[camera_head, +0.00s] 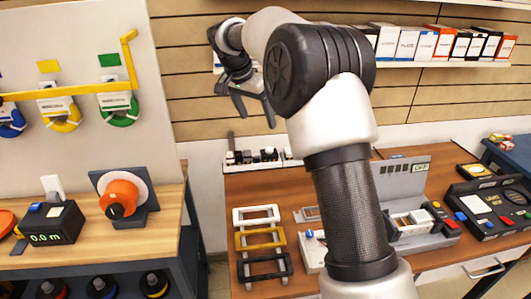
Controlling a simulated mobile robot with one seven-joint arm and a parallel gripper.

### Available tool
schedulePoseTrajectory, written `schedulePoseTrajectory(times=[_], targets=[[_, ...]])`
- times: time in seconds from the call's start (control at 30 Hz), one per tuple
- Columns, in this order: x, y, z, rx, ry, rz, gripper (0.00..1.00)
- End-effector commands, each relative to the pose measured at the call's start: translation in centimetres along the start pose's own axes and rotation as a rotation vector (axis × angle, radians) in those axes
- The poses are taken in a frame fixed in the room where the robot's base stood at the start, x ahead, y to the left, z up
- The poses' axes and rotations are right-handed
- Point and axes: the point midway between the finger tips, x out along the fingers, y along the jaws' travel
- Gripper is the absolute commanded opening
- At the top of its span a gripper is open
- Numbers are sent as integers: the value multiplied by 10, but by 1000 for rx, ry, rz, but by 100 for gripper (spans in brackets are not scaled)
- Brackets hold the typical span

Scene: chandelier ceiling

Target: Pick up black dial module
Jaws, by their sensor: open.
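My gripper (257,119) is at the upper middle of the head view, in front of the slatted wall. Its two dark fingers point down and are spread apart with nothing between them. Below it, at the back of the wooden bench (222,215), a row of small black and white modules (254,156) stands against the wall. The black dial module may be among them, but they are too small to tell which one. My gripper is above this row and not touching it. My arm hides the middle of the bench.
White, yellow and black frames (262,239) lie at the bench's front left. A grey test fixture (408,180) and a black panel (489,208) stand to the right. On the left table (165,205) are an orange reel (122,192) and a black meter (52,224). Boxes (408,44) line the shelf.

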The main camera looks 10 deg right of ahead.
Motion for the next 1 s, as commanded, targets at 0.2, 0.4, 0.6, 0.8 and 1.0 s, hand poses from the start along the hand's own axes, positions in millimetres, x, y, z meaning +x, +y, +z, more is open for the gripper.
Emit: schedulePoseTrajectory(times=[0.2,0.4,0.6,0.8,1.0], targets=[[36,-2,0,11,-2,6,73],[80,-2,0,10,-3,5,73],[114,-2,0,10,-2,3,73],[127,-2,-1,10,-1,2,73],[154,0,-2,11,-3,4,73]])
